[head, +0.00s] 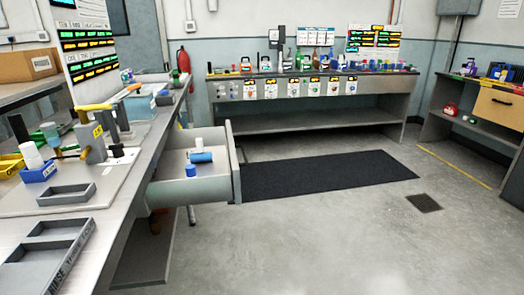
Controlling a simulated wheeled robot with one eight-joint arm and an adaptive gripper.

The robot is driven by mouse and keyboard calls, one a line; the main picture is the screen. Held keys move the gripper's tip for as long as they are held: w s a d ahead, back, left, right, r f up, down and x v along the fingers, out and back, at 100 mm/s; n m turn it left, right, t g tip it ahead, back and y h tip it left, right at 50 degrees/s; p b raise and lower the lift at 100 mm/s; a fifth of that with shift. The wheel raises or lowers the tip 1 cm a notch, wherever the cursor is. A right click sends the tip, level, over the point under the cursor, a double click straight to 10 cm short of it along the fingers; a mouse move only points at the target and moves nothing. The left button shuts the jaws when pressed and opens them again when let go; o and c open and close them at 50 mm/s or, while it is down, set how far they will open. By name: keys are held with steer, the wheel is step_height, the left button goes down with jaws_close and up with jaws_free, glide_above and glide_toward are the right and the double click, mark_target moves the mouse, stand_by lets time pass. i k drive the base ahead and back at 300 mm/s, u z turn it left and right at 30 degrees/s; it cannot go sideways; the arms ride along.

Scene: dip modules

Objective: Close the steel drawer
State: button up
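The steel drawer (186,191) is pulled out to the right from the long workbench on the left. It is grey, and its front panel (234,163) stands well clear of the bench edge. Inside it a blue-and-white cylinder (201,157) lies on its side, with a white piece beside it. A small blue cylinder (191,170) stands nearer the close side wall. My gripper is not in view.
The workbench (130,215) holds grey trays (66,194), a blue bin (40,172) and a fixture with a yellow handle (97,107). Open concrete floor (320,235) lies right of the drawer. A dark mat (325,173) lies beyond it.

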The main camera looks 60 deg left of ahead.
mark_target(215, 179)
steer(key=u, duration=0.05)
steer(key=i, duration=0.95)
steer(key=u, duration=3.5)
steer(key=i, duration=1)
steer(key=z, duration=0.05)
